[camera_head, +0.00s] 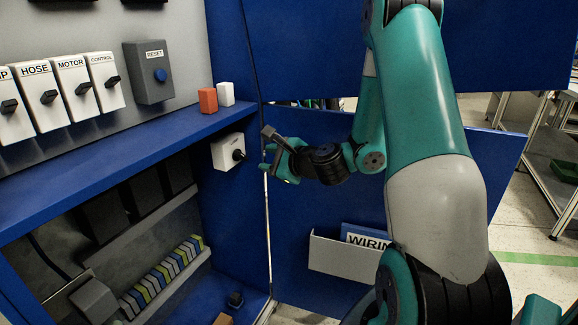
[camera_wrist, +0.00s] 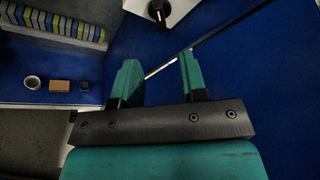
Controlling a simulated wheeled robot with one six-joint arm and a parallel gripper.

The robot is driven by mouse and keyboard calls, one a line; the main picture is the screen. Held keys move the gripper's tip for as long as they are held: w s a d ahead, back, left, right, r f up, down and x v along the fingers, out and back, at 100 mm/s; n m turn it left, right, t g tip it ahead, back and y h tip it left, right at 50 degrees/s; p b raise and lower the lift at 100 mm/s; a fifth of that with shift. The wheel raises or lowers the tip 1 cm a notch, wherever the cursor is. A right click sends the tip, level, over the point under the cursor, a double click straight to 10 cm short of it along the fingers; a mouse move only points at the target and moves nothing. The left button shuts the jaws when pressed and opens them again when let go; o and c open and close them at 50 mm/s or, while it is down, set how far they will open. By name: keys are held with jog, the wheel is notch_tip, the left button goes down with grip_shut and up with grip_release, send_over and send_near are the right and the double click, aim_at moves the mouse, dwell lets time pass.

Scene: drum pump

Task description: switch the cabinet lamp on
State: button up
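A white switch box (camera_head: 222,153) with a black rotary knob (camera_head: 238,155) is fixed to the inner right side wall of the blue cabinet, below the shelf. It carries no readable label. The box (camera_wrist: 178,8) and its knob (camera_wrist: 159,9) also show at the top edge of the wrist view, cut off by the frame. My gripper (camera_head: 271,157) is just right of the box, near the cabinet's front edge, and apart from the knob. In the wrist view its teal fingers (camera_wrist: 160,78) stand apart with nothing between them. I cannot make out a lamp.
Switches labelled HOSE (camera_head: 40,95), MOTOR (camera_head: 76,88) and CONTROL (camera_head: 107,82), and a RESET box (camera_head: 149,75), line the back panel. Orange (camera_head: 208,100) and white (camera_head: 225,94) blocks sit on the shelf. A blue door (camera_head: 330,215) with a document holder (camera_head: 345,259) stands beside my gripper.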

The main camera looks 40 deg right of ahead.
jog(key=b+v, duration=0.7)
jog(key=b, duration=0.4)
jog(key=shift+b, duration=0.4)
